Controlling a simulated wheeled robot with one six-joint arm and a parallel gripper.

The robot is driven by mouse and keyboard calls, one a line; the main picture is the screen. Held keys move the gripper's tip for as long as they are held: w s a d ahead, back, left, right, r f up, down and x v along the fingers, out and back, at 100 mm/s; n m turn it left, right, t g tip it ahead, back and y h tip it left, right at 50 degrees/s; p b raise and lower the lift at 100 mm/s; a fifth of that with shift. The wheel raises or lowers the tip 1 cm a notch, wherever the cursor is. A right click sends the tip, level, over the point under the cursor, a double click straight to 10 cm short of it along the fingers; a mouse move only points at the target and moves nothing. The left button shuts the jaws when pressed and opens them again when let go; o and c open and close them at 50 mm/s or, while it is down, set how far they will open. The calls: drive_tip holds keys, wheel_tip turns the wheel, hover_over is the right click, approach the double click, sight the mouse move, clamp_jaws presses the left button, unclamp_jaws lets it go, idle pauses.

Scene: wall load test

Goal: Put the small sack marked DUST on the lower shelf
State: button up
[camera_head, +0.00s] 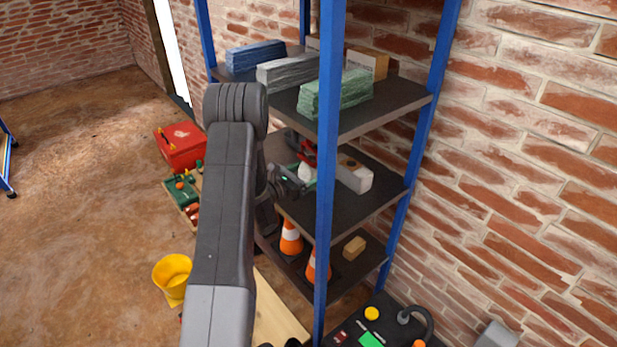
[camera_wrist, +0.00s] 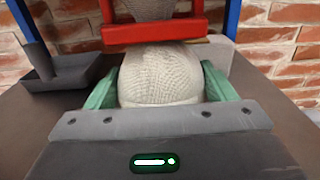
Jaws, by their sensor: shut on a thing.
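My gripper (camera_head: 293,180) is at the middle shelf (camera_head: 388,196) of the blue rack in the head view, partly hidden by my arm. In the wrist view its green fingers (camera_wrist: 160,88) are shut on a small pale woven sack (camera_wrist: 158,78), one on each side. The sack shows as a small white shape in the head view (camera_head: 306,172). No DUST marking is visible on it. I cannot tell whether the sack touches the shelf. The bottom shelf (camera_head: 338,278) lies below, with cones and a small block on it.
A red object (camera_wrist: 155,30) stands right beyond the sack. A dark tray-like piece (camera_wrist: 60,70) is at its left. A white block (camera_head: 354,174) lies right on the middle shelf. Orange cones (camera_head: 290,238) and a wooden block (camera_head: 354,248) stand below. A blue post (camera_head: 328,150) rises in front.

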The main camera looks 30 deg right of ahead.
drive_tip(key=shift+f, duration=0.9)
drive_tip(key=shift+f, duration=0.2)
drive_tip(key=o, duration=1.3)
drive_tip(key=shift+c, duration=0.2)
drive_tip(key=shift+r, duration=0.1)
drive_tip(key=shift+r, duration=0.2)
drive_tip(key=s+a+b, duration=0.1)
drive_tip(key=a+b, duration=0.1)
drive_tip(key=a, duration=1)
drive_tip(key=shift+f, duration=0.1)
